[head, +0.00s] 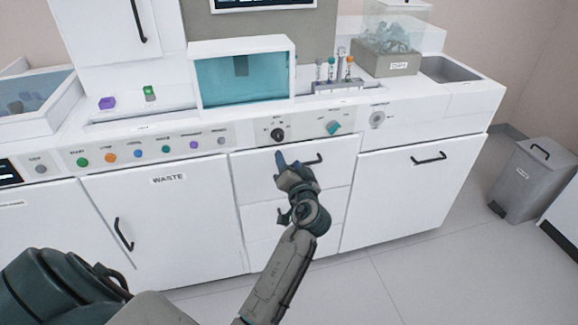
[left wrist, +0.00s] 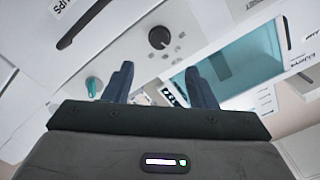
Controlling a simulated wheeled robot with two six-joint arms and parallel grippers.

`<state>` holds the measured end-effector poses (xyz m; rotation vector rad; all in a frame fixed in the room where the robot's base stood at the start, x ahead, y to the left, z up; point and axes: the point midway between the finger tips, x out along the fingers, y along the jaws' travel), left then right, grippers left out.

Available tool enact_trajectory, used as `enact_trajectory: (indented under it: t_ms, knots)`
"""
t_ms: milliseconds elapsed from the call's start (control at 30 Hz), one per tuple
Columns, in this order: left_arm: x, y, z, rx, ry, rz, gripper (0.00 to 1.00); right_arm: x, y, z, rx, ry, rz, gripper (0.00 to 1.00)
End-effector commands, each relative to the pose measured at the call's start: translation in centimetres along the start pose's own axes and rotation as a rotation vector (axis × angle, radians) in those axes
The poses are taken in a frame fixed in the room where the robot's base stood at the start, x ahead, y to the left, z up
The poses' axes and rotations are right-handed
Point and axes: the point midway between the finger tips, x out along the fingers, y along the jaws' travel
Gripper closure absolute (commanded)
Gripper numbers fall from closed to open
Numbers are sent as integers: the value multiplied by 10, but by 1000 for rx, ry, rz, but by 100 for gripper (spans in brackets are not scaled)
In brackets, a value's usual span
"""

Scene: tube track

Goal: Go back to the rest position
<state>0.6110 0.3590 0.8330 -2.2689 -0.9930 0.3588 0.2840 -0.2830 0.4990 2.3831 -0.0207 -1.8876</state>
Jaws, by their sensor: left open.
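My left gripper (head: 281,160) reaches up in the middle of the head view, in front of the white counter's control panel, over the top drawer. In the left wrist view its two blue-grey fingers (left wrist: 160,85) stand apart with nothing between them. Beyond the fingers are a black knob (left wrist: 159,38), a teal knob (left wrist: 92,87) and a teal-windowed box (left wrist: 235,68). The distance from the fingertips to the panel is hard to judge. My right gripper is not in view.
The white counter carries a row of coloured buttons (head: 137,153), a teal-windowed box (head: 242,80), a tube rack (head: 337,86) and a clear bin (head: 390,45). Drawer handles jut from the front. A grey pedal bin (head: 535,180) stands at right. The floor (head: 400,275) before the cabinets is clear.

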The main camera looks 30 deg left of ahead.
Motion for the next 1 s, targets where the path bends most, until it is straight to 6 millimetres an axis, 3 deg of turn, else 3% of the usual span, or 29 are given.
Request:
enact_trajectory:
  t_ms: [500,633,767,900,1000]
  knots:
    - [0,0,0,0,0,1,48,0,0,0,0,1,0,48]
    - [0,15,13,20,-16,44,48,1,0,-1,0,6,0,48]
    - [-6,62,59,75,-72,187,48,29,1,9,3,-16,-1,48]
    - [-29,122,142,138,-175,399,48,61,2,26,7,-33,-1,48]
    - [-56,155,207,166,-261,537,48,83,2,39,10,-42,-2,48]
